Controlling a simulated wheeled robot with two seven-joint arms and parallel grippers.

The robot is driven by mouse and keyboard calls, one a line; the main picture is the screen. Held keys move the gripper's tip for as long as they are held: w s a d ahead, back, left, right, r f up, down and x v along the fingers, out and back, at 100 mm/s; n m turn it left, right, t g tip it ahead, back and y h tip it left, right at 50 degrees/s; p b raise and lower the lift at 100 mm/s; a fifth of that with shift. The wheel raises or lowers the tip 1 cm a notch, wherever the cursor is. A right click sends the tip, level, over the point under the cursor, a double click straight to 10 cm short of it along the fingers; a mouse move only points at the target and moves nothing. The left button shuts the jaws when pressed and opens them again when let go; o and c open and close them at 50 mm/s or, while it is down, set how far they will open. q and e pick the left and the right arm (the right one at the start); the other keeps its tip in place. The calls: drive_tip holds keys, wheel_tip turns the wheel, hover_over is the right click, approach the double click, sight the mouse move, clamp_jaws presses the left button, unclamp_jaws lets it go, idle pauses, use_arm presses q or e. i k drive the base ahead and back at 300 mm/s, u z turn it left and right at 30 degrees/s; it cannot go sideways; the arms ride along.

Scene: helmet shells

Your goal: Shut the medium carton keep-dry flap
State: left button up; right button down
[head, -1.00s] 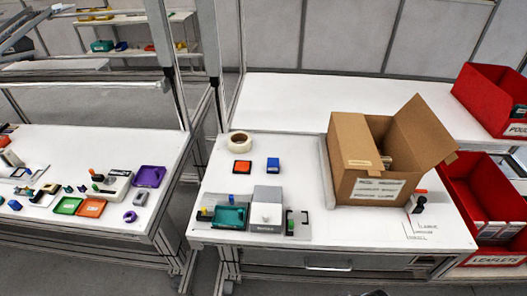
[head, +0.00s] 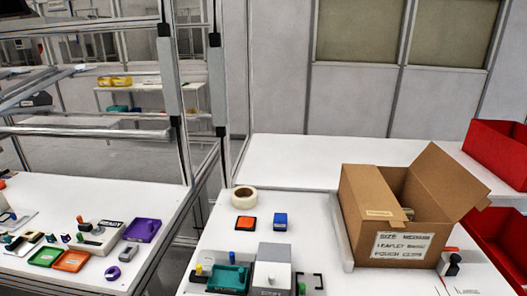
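The brown cardboard carton (head: 360,243) stands on the right part of the white workbench. Its front label reads "SIZE: MEDIUM", with leaflet and pouch lines below. A brown panel with a small label, apparently the left flap (head: 370,190), covers the left side of the top. The right flap (head: 447,183) stands open and leans outward to the right. A gap between them shows part of the inside, with a pale item (head: 408,213) low in it, too small to identify. I cannot tell which panel is the keep-dry flap. Neither of my grippers is in view.
A dark stamp-like tool (head: 449,263) stands right of the carton. Red bins (head: 497,150) are at the far right.

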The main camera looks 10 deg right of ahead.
sight(457, 192)
drive_tip(key=z, duration=1.55)
drive_tip(key=k, duration=0.5)
drive_tip(key=z, duration=0.35)
drive_tip(key=i, duration=1.45)
drive_tip(key=u, duration=0.75)
